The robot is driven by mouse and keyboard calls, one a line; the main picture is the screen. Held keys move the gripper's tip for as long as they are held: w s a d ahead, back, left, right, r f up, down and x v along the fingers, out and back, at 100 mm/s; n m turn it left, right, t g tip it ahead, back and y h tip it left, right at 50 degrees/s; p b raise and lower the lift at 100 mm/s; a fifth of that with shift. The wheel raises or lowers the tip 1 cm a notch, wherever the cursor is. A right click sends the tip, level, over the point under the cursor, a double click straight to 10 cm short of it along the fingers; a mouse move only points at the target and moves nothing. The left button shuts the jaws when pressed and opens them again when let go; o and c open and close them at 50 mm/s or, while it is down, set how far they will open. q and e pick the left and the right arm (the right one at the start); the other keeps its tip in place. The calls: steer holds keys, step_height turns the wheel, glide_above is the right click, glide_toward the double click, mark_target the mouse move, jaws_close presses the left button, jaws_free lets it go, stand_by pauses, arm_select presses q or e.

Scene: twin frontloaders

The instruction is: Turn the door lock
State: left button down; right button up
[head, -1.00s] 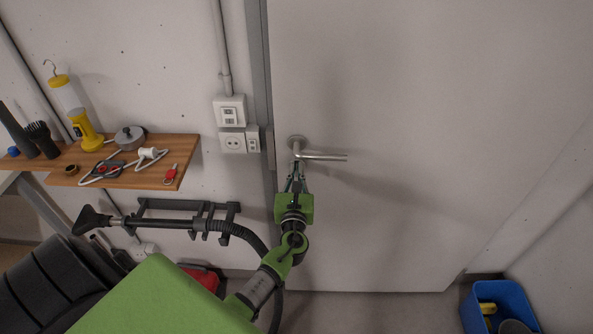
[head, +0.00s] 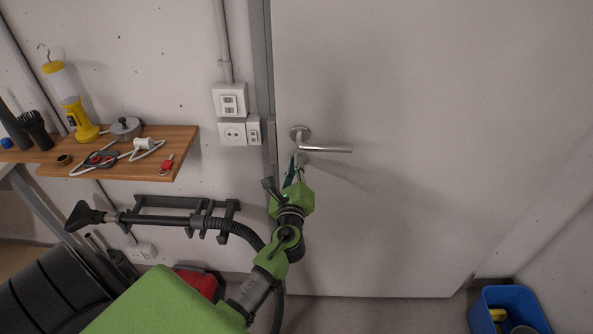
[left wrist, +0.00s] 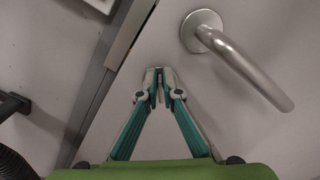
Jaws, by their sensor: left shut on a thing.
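The white door (head: 430,110) is closed and carries a silver lever handle (head: 325,149), which also shows in the left wrist view (left wrist: 240,62). My left gripper (head: 298,165) is at the door just below the handle's round plate. In the left wrist view its teal-sided fingers (left wrist: 160,82) come together at their tips, beside the handle and apart from it. They are shut on the small door lock, which the fingertips mostly hide. How far the lock is turned cannot be seen. My right gripper is not in view.
A wooden shelf (head: 125,170) with a yellow lantern (head: 72,100) and tools is on the left wall. Sockets and a switch (head: 230,100) sit beside the door frame. A vacuum hose and nozzle (head: 150,222) hang below. A blue bin (head: 505,295) stands at lower right.

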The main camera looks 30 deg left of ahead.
arm_select(q)
steer(key=shift+s+a+f+n+b, duration=0.1)
steer(key=shift+f+n+b, duration=0.15)
steer(key=shift+n+b, duration=1.2)
steer(key=shift+a+f+n+b, duration=0.1)
steer(key=shift+f+n+b, duration=0.15)
steer(key=shift+n+b, duration=1.2)
steer(key=shift+s+a+f+n+b, duration=0.1)
steer(key=shift+f+n+b, duration=0.35)
steer(key=shift+n, duration=1.75)
steer(key=shift+r, duration=0.2)
steer(key=c, duration=2.2)
jaws_free()
steer(key=shift+c, duration=0.2)
